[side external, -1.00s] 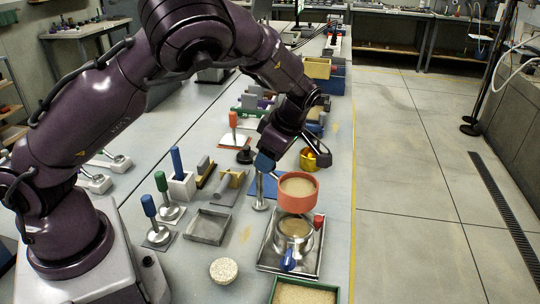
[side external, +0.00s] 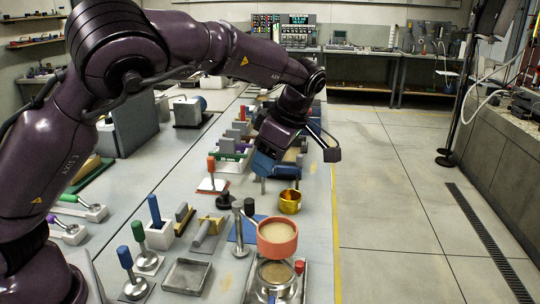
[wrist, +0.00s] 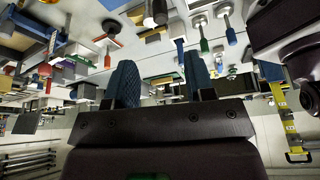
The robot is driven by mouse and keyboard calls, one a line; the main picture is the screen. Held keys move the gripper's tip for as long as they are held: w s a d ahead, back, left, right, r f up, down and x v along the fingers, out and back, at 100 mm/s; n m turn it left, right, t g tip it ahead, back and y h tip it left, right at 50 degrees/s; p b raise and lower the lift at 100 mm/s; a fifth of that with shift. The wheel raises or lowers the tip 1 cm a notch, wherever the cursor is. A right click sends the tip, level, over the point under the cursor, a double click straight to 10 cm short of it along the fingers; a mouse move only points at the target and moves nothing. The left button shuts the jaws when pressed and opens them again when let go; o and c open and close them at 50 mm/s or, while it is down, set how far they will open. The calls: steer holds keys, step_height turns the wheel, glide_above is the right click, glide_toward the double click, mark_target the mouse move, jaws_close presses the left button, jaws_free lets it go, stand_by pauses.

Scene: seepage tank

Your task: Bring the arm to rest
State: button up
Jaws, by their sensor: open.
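My gripper (side external: 264,165) hangs above the far part of the bench in the side view, beyond the orange-red bowl and clear of the things below it. In the wrist view its two blue fingers (wrist: 160,85) stand apart with nothing between them, so it is open and empty. The orange-red bowl (side external: 277,240) holds pale sand-like material and sits above a metal pot (side external: 277,280) on a tray. The gold cup (side external: 290,201) stands on the bench just to the right of and below my gripper.
Tools with blue (side external: 155,210), green and red (side external: 211,165) handles stand to the left on the bench. An empty grey tray (side external: 188,276) lies near the front. Blocks and boxes line the bench behind my gripper. Open floor (side external: 400,220) lies to the right.

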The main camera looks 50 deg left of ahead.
steer(key=shift+d+r, duration=0.15)
steer(key=shift+r, duration=0.2)
steer(key=s+m+t+h, duration=0.2)
steer(key=s+m+h, duration=0.2)
steer(key=s+m, duration=1)
steer(key=s+r+m+t, duration=0.5)
steer(key=s+r+m, duration=0.2)
steer(key=m, duration=0.3)
steer(key=shift+s+t, duration=0.4)
steer(key=shift+s, duration=0.2)
stand_by(0.5)
